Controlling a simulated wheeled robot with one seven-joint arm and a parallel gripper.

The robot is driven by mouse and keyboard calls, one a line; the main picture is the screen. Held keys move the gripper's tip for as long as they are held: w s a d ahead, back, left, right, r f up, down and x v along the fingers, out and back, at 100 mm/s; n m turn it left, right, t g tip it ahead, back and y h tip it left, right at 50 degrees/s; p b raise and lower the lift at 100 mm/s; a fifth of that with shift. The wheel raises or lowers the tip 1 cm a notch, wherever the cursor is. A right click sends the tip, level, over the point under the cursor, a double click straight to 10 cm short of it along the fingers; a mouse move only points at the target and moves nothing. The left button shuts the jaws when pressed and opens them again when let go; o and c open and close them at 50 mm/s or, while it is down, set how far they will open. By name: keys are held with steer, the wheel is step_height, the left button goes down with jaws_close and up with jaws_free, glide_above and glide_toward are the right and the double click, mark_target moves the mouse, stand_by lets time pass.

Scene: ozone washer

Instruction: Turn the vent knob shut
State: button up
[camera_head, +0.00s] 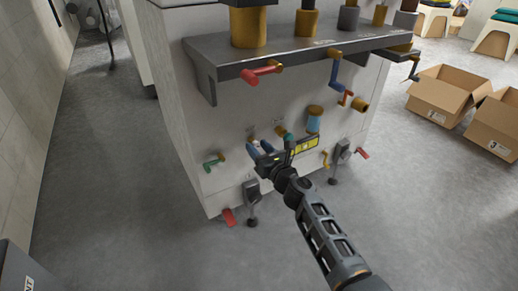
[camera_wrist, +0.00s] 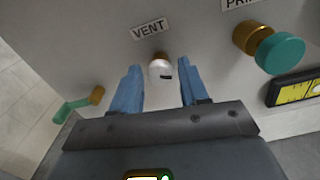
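The vent knob (camera_wrist: 160,70) is a small white knob with a dark mark on a brass stem, just below the VENT label (camera_wrist: 150,29) in the wrist view. My gripper (camera_wrist: 158,82) is open, with one blue finger on each side of the knob and a visible gap to both. In the head view my gripper (camera_head: 258,147) is at the lower front of the white washer cabinet (camera_head: 215,143), where the knob is small and partly hidden by the fingers.
A teal knob (camera_wrist: 280,53) on a brass stem is at the right, above a yellow-faced display (camera_wrist: 298,92). A green lever (camera_wrist: 76,108) is at the lower left. A shelf (camera_head: 300,52) with red and blue handles juts out above. Cardboard boxes (camera_head: 440,97) stand on the floor at right.

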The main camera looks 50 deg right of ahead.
jaws_close()
steer(key=shift+n, duration=0.4)
steer(key=n+b, duration=0.2)
steer(key=n, duration=0.1)
steer(key=shift+f+n, duration=0.1)
steer(key=shift+n, duration=0.3)
steer(key=n+b, duration=0.1)
steer(key=n, duration=1)
steer(key=shift+a+b, duration=0.1)
steer(key=shift+b, duration=0.3)
steer(key=n, duration=0.3)
steer(key=shift+n, duration=2)
